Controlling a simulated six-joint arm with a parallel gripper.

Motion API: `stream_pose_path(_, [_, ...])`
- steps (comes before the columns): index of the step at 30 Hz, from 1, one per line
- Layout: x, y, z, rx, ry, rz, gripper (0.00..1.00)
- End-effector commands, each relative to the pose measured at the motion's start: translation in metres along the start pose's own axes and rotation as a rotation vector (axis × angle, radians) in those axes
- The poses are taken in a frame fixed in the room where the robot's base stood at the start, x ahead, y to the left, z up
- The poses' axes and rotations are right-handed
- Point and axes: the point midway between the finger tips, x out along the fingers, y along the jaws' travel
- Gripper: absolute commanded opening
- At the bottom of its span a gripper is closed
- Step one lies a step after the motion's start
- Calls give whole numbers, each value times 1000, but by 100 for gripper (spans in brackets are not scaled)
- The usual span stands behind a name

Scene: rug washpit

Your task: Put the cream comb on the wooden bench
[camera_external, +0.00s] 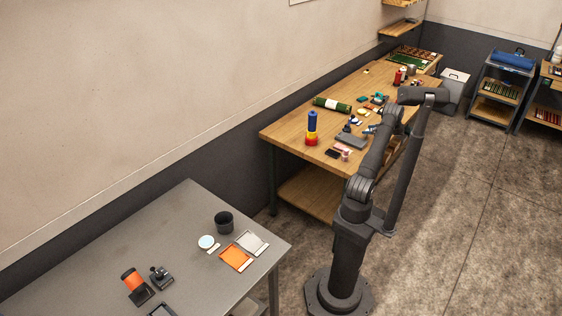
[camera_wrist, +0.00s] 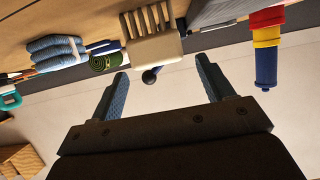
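The cream comb (camera_wrist: 153,48) shows in the wrist view near the top centre, with its teeth at the top and a block-like body. It appears at the wooden bench (camera_wrist: 75,12), but I cannot tell whether it rests on it. I cannot pick it out in the external view. My gripper (camera_wrist: 162,69) is open, its two fingers apart and empty. The comb lies just beyond the fingertips, not between them. In the external view the bench (camera_external: 288,130) runs along the wall, and my arm hides part of it.
A red, yellow and blue stack (camera_external: 312,128) stands left of my arm; it also shows in the wrist view (camera_wrist: 266,45). Near the comb are a green roll (camera_wrist: 104,63), folded blue cloth (camera_wrist: 55,53) and a grey block (camera_wrist: 218,10). A grey table (camera_external: 100,245) stands in front.

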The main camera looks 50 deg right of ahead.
Motion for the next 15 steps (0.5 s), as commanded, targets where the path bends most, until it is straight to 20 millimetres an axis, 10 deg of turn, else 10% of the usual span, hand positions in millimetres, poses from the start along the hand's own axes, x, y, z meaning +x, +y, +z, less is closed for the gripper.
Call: stream_pose_path(15, [-23, 1, -11, 0, -1, 4, 74])
